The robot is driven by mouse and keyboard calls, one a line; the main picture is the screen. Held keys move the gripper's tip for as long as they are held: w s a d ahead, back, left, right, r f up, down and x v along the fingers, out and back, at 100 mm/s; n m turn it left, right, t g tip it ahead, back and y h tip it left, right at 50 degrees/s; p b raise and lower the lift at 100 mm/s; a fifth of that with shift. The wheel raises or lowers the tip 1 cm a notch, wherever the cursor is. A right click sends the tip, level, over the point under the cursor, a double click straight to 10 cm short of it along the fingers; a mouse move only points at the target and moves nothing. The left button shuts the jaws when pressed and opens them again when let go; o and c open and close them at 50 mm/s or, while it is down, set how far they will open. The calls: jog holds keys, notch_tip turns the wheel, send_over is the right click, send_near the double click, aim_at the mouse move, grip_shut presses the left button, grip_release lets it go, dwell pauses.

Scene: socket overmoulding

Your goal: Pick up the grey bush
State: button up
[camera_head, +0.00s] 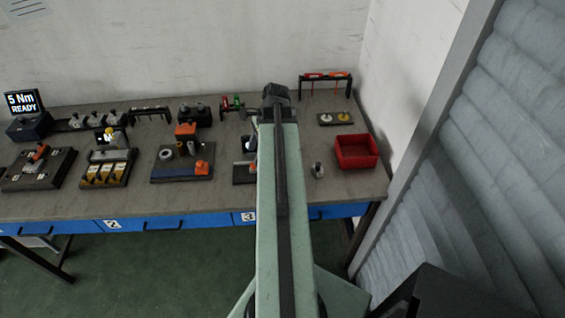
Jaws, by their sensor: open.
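A small pale grey round piece (325,118), which looks like the grey bush, sits on a dark plate (333,123) at the back right of the bench, beside a yellow one (343,117). Another small grey piece (318,171) stands on the bench left of the red bin; I cannot tell surely which is the bush. My arm reaches up the middle of the picture over the bench. My gripper (276,93) is at its dark far end, left of both grey pieces and apart from them. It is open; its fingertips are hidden.
A red bin (357,151) stands at the bench's right. A rack (326,80) with red tools is behind the plate. Fixtures (182,172) and a display (22,104) fill the left. My arm hides part of a fixture (242,175). A ribbed grey wall (500,150) borders the right.

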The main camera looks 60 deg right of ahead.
jog(key=s+d+m, duration=0.2)
jog(key=s, duration=0.1)
jog(key=s+d+m+t, duration=0.1)
jog(key=s+d+m, duration=0.1)
jog(key=s+d, duration=0.1)
jog(key=s+d+m, duration=0.1)
jog(key=s+d, duration=0.1)
jog(key=shift+s+d+r+m, duration=0.15)
jog(key=shift+s+r+m, duration=0.15)
jog(key=shift+s+m, duration=0.1)
jog(key=b+x, duration=0.7)
jog(key=x, duration=0.1)
jog(key=shift+d+f+b, duration=0.15)
jog(key=shift+d+b, duration=0.1)
jog(key=shift+b, duration=0.1)
jog(key=shift+w+r, duration=0.1)
jog(key=shift+r, duration=0.1)
grip_shut()
